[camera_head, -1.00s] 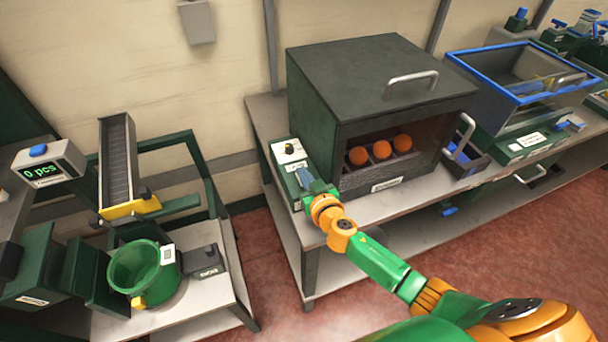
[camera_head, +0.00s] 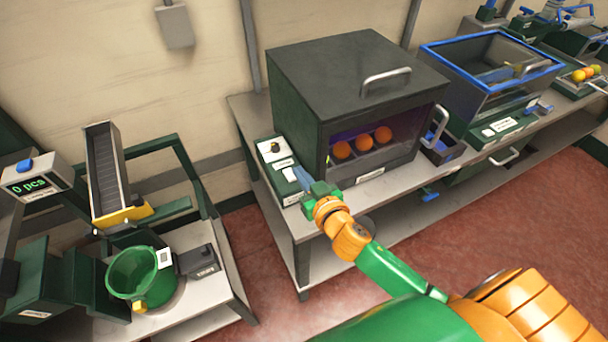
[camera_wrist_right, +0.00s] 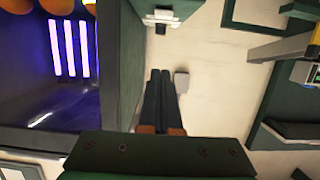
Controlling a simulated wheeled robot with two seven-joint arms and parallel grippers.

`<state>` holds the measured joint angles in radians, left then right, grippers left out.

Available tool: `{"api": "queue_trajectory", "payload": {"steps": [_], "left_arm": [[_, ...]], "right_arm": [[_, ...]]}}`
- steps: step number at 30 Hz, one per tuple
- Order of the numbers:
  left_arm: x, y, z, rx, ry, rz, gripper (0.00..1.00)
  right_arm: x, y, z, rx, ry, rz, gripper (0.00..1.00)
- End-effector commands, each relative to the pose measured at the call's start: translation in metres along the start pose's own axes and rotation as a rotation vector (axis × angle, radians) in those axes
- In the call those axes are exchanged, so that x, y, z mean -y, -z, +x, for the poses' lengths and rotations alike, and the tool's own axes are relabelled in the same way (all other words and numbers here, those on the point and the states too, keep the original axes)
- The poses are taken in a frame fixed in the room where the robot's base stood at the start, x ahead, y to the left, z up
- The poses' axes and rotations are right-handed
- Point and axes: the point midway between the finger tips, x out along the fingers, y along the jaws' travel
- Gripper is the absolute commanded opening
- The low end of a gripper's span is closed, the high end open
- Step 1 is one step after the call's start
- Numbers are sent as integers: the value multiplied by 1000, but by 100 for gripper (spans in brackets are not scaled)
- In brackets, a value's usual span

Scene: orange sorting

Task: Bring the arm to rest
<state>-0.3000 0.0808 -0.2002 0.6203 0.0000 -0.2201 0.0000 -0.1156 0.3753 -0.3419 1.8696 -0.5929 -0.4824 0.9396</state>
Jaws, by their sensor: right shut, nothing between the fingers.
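My right arm comes in from the lower right in the head view. Its gripper (camera_head: 300,178) is beside the dark green box (camera_head: 350,80), near the small control panel (camera_head: 271,150) with a black knob. In the right wrist view the two fingers (camera_wrist_right: 160,75) lie together with nothing between them. Three oranges (camera_head: 362,143) sit in a row inside the box, which glows purple. Bright light tubes (camera_wrist_right: 69,47) show inside it in the right wrist view. My left gripper is not in view.
A bench (camera_head: 300,225) carries the box and a blue-rimmed bin (camera_head: 490,60) to its right. A lower stand at left holds a green bucket (camera_head: 125,270), a chute (camera_head: 104,175) and a counter display (camera_head: 38,180) reading 0 pcs. Red floor lies open at right.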

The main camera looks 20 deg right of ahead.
Motion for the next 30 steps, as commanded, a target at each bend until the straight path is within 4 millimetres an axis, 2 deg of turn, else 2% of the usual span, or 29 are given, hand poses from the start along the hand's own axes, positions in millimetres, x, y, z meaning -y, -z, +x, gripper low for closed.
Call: {"api": "queue_trajectory", "payload": {"steps": [3,6,21,23,25,30], "left_arm": [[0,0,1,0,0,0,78],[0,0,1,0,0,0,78],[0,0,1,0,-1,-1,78],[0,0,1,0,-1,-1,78],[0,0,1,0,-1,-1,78],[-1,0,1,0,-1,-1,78]], "right_arm": [[0,1,-14,1,1,2,0],[0,2,-20,1,0,1,0],[-2,0,-22,14,-12,2,0],[-7,-10,-29,73,-54,5,0],[-16,-31,-45,197,-116,5,0],[-18,-90,-104,572,-144,-29,0]]}}
